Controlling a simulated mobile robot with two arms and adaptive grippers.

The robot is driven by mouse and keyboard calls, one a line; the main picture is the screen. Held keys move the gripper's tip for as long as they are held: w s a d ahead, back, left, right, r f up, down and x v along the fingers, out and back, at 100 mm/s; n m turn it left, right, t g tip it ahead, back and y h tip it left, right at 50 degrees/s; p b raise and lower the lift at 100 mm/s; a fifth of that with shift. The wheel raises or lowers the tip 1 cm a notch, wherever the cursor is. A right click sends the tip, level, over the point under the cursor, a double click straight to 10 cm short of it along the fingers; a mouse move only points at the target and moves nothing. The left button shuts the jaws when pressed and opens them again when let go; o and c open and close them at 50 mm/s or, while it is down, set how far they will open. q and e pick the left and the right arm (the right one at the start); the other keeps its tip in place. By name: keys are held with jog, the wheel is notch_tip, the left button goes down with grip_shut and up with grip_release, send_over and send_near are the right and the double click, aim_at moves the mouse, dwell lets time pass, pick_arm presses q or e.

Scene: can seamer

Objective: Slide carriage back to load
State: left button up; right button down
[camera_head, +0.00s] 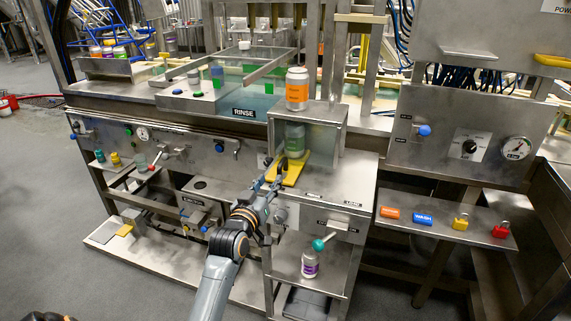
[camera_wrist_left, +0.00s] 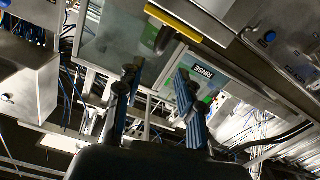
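The carriage (camera_head: 292,174) is a yellow plate sticking out from under the front of the seamer housing (camera_head: 333,135). A dark knob stands on it near its left edge. A green can (camera_head: 295,138) shows behind the housing's clear front, above the carriage's far end; its base is hard to make out. My left gripper (camera_head: 269,176) is just left of the carriage's near end. In the left wrist view the fingers (camera_wrist_left: 156,76) are spread with nothing between them; the carriage (camera_wrist_left: 174,22) and its dark knob (camera_wrist_left: 165,41) lie beyond the fingertips. My right gripper is out of view.
An orange-and-white can (camera_head: 297,89) stands on top of the housing. A purple-labelled can (camera_head: 310,264) sits on a lower shelf beneath a teal-knobbed lever (camera_head: 318,245). A side shelf (camera_head: 445,228) holds coloured tags and padlocks. The counter right of the carriage is clear.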

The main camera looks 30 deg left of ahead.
aim_at(280, 168)
pick_arm(q)
jog(key=x, duration=1.1)
jog(key=shift+d, duration=0.15)
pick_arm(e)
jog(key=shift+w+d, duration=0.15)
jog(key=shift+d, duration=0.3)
pick_arm(q)
jog(key=shift+c, duration=0.4)
jog(key=c, duration=0.7)
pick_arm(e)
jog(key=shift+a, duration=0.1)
